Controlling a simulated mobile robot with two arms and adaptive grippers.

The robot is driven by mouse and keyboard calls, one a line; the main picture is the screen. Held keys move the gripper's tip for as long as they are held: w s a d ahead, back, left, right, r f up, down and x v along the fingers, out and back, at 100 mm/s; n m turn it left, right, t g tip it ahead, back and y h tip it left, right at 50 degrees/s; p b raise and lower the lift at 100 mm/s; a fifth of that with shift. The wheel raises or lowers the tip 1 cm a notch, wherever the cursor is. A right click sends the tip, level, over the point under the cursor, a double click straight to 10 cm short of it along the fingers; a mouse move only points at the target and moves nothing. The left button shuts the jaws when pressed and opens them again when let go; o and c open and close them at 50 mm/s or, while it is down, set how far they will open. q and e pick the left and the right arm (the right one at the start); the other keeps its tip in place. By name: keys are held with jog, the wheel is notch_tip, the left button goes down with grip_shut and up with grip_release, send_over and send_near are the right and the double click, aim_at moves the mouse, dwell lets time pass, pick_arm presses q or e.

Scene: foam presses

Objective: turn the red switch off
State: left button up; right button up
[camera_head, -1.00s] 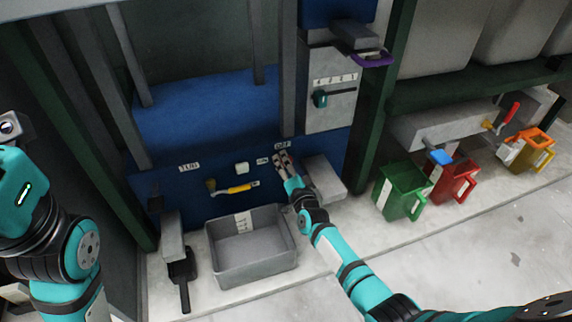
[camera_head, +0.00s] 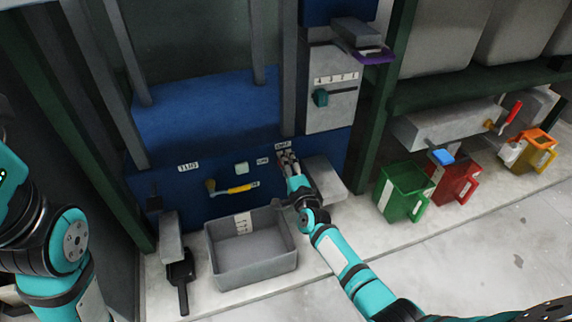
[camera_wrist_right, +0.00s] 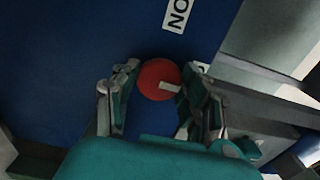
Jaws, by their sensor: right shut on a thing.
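The red switch (camera_wrist_right: 157,79) is a round red knob with a white mark on the blue press panel, seen in the right wrist view. The mark points to the right in that picture. My right gripper (camera_wrist_right: 163,92) has a finger on each side of the knob and is shut on it. In the head view my right gripper (camera_head: 288,159) is at the panel just below a white label (camera_head: 283,145) and hides the switch. A label with the letters O and N (camera_wrist_right: 178,14) shows in the right wrist view. My left gripper is out of view; only its arm shows.
A grey bin (camera_head: 222,274) stands below. A grey box (camera_head: 326,182) is close on the right. Green (camera_head: 398,187) and red (camera_head: 462,184) containers stand further right.

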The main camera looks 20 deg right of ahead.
dwell(0.3)
jog(key=o, duration=1.1)
jog(key=shift+o, duration=0.3)
jog(key=s, duration=1.2)
jog(key=shift+d, duration=0.2)
